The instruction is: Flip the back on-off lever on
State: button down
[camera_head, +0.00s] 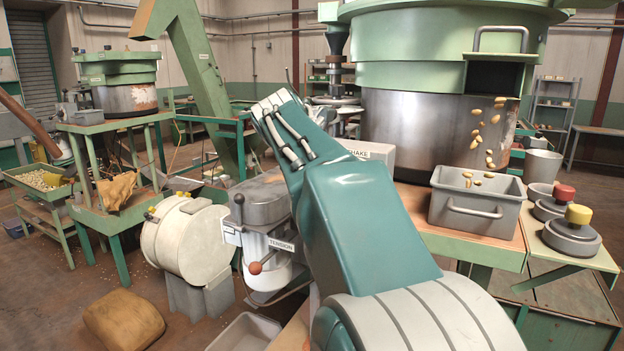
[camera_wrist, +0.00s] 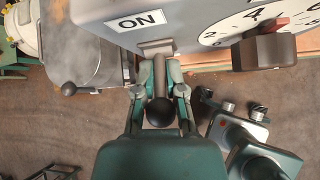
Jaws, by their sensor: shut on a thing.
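In the wrist view, a grey control box carries a white ON label (camera_wrist: 141,21). A lever with a dark round knob (camera_wrist: 160,113) hangs from its lower edge, below the label. My gripper (camera_wrist: 162,92) is shut on this lever, one finger on each side of the stem, with the knob between the fingers. In the head view my teal arm reaches away from the camera and hides the lever and my gripper. A pale box with a SHAKE label (camera_head: 376,153) shows partly behind the arm.
Right of the lever is a numbered dial with a dark knob (camera_wrist: 264,50). A grey machine with another black ball handle (camera_wrist: 69,88) stands left. In the head view, a TENSION unit (camera_head: 268,262) is left of my arm and a grey nut bin (camera_head: 476,219) right.

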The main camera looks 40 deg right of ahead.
jog(key=shift+r+y, duration=0.2)
jog(key=shift+y, duration=0.3)
jog(key=c, duration=0.7)
grip_release()
jog(key=shift+w+d, duration=0.1)
jog(key=shift+d, duration=0.05)
jog(key=v, duration=1.1)
jog(key=shift+a+r, duration=0.25)
jog(key=shift+r, duration=0.1)
